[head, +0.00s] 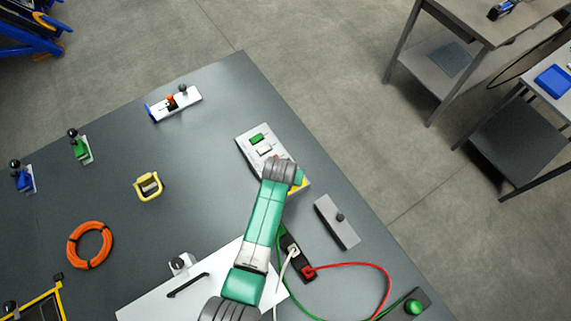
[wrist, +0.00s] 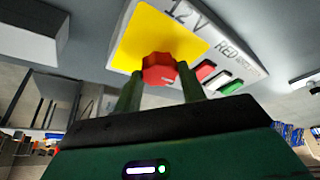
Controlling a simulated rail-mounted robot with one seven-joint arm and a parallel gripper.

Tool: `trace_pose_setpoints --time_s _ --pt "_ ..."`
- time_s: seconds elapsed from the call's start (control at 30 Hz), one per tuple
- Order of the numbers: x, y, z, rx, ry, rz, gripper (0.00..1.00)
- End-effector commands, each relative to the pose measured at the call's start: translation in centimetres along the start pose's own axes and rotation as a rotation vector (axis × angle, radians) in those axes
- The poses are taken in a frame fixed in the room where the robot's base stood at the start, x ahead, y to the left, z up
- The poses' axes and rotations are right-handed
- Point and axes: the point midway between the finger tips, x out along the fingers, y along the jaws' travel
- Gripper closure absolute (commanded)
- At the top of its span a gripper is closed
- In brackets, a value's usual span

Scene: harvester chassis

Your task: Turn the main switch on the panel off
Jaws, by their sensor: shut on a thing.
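The panel (head: 247,139) is a light grey plate on the dark table in the head view, with a green and a white rocker and a yellow corner; my arm covers part of it. In the wrist view the panel (wrist: 222,47) fills the top, with "12 V" lettering and a yellow square (wrist: 143,37). The main switch, a red rotary knob (wrist: 158,66), sits at the edge of this square. My gripper (wrist: 160,82) has a finger on each side of the knob and is shut on it. In the head view the knob and fingertips are hidden.
A grey plate with a black knob (head: 337,221) lies right of my arm. Below it are a black socket block with a red plug (head: 309,272) and loose cables. A white plate with an orange part (head: 174,103) is at upper left. An orange cable ring (head: 90,245) lies left.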

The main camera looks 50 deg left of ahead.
Motion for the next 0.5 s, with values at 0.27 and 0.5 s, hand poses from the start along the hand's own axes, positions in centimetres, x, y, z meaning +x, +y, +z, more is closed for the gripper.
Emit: trace_pose_setpoints --time_s 0.27,0.5 --pt "-0.01 -0.01 -0.03 -0.003 0.000 0.000 0.82" --pt "0.00 -0.01 -0.01 -0.002 0.000 0.000 0.38"
